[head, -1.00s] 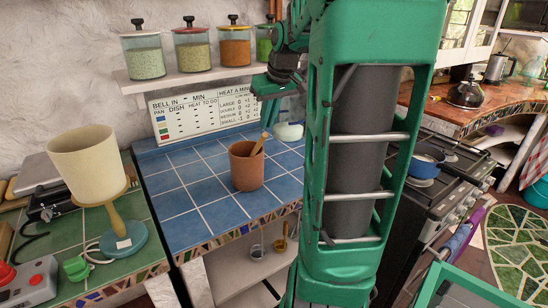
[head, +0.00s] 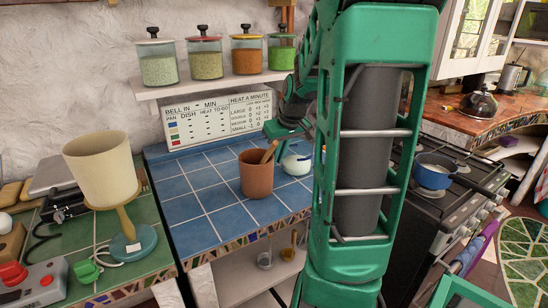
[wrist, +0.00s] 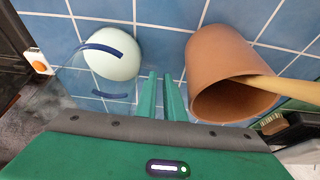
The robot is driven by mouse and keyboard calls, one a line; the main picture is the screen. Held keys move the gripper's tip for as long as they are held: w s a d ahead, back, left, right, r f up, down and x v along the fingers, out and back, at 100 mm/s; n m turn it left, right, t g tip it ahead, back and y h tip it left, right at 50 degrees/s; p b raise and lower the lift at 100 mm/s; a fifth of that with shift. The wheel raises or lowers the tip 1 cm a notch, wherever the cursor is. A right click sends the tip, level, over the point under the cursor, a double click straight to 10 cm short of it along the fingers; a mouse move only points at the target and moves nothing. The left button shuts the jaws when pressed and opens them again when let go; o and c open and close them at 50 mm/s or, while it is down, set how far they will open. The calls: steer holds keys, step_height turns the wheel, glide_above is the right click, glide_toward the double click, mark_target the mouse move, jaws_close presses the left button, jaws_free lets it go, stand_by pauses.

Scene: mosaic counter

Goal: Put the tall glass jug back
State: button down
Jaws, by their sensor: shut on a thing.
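My gripper (wrist: 163,92) is over the blue tiled counter, with its narrow green fingers close together. It also shows in the head view (head: 283,131), partly behind my arm. A faint see-through surface with a clear edge, which looks like the tall glass jug (wrist: 72,86), shows left of the fingers in the wrist view. The fingers are shut on it, though the contact point is hard to make out. I cannot pick the jug out in the head view.
A terracotta pot (head: 257,174) with a wooden utensil stands close beside the gripper; it also shows in the wrist view (wrist: 212,62). A white round vessel (head: 296,164) stands behind it. A shelf (head: 215,84) with glass jars is above. The counter's left half (head: 195,195) is clear.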

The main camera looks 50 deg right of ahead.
steer(key=c, duration=2.1)
jaws_free()
steer(key=shift+r, duration=0.1)
steer(key=shift+s+r, duration=0.1)
steer(key=shift+r, duration=0.2)
steer(key=v, duration=1.1)
steer(key=shift+s+r, duration=0.1)
steer(key=shift+r, duration=0.05)
